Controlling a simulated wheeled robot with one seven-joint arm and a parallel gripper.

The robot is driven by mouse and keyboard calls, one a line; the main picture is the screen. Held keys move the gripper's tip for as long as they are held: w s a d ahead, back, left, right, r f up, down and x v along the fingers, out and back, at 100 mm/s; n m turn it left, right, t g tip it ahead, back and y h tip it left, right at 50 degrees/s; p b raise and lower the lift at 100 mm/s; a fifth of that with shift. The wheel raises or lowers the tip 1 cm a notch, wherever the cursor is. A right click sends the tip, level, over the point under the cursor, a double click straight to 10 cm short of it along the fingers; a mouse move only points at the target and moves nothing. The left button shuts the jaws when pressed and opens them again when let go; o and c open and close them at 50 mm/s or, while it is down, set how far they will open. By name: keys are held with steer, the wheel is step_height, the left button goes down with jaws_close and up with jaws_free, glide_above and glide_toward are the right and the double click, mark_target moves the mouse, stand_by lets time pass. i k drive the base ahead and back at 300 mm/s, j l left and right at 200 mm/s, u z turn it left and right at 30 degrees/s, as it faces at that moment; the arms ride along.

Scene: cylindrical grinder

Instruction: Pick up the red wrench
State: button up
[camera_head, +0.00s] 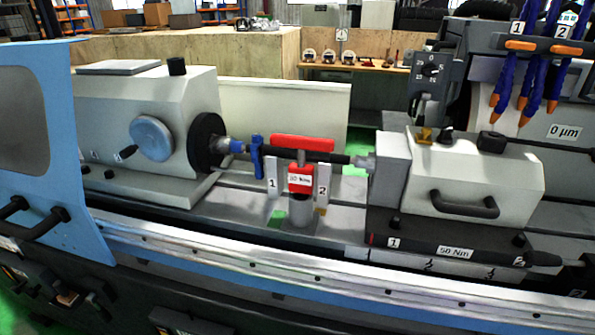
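A red T-shaped tool (303,143), which looks like the red wrench, stands upright near the middle of the machine. It has a red crossbar on top, a short grey shaft and a red block below with a white label that seems to end in "Nm". Its lower end sits in a grey cylindrical holder (301,214). A dark horizontal workpiece bar (325,156) runs past it at the height just under the crossbar. My gripper is not in view.
Two grey plates marked 1 (272,178) and 2 (322,184) flank the red tool. A blue clamp (257,157) is on the bar to the left. The headstock (150,130) and tailstock (475,175) stand either side. A blue door (60,150) is at far left.

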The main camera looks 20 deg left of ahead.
mark_target(300, 175)
steer(key=j+u, duration=0.2)
steer(key=u, duration=0.15)
steer(key=j+u, duration=0.15)
steer(key=u, duration=0.2)
steer(key=l+u, duration=0.1)
steer(key=u, duration=0.15)
steer(key=l+u, duration=0.1)
steer(key=u, duration=0.2)
